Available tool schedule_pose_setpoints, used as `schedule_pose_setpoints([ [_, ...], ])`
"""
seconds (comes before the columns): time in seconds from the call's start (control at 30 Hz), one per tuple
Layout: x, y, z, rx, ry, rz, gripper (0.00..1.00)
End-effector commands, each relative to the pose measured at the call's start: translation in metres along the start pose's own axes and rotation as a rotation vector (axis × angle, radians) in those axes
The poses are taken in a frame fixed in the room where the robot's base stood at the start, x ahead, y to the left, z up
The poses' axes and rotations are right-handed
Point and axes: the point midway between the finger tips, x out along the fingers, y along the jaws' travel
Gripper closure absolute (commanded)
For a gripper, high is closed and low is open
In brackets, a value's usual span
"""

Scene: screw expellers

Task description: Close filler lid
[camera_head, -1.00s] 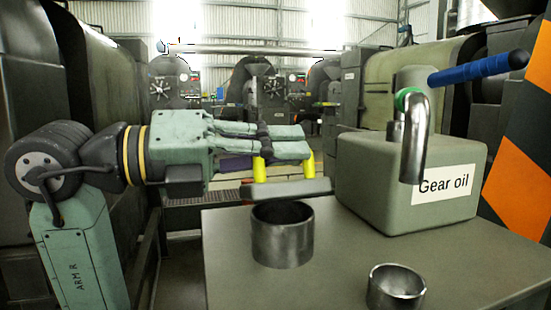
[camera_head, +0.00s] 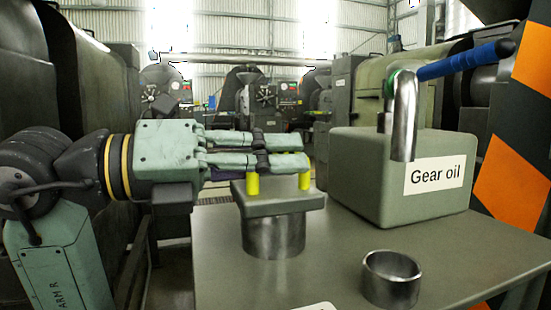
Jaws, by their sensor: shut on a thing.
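The filler lid (camera_head: 282,204) is a flat grey-green plate with rounded corners. It lies roughly level on top of the filler neck (camera_head: 274,238), a short dark metal cylinder standing on the table, and covers its mouth. Two yellow posts rise from the lid or end my fingers; I cannot tell which. The inside of the neck is hidden.
A grey-green gear oil tank (camera_head: 400,178) with a metal spout (camera_head: 404,115) and blue lever (camera_head: 465,62) stands at the right. A small open metal cup (camera_head: 391,280) sits at the table's front. The grey table (camera_head: 330,255) is clear between them.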

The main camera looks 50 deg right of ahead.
Motion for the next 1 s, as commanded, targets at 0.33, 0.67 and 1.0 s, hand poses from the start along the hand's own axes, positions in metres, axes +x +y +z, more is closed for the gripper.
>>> schedule_pose_setpoints([
  [0.33, 0.001, -0.003, -0.005, 0.003, 0.014, -0.003, 0.72],
  [0.67, 0.000, -0.001, -0.003, 0.001, 0.010, -0.003, 0.69],
  [1.0, -0.049, -0.001, -0.001, -0.001, 0.005, -0.001, 0.69],
])
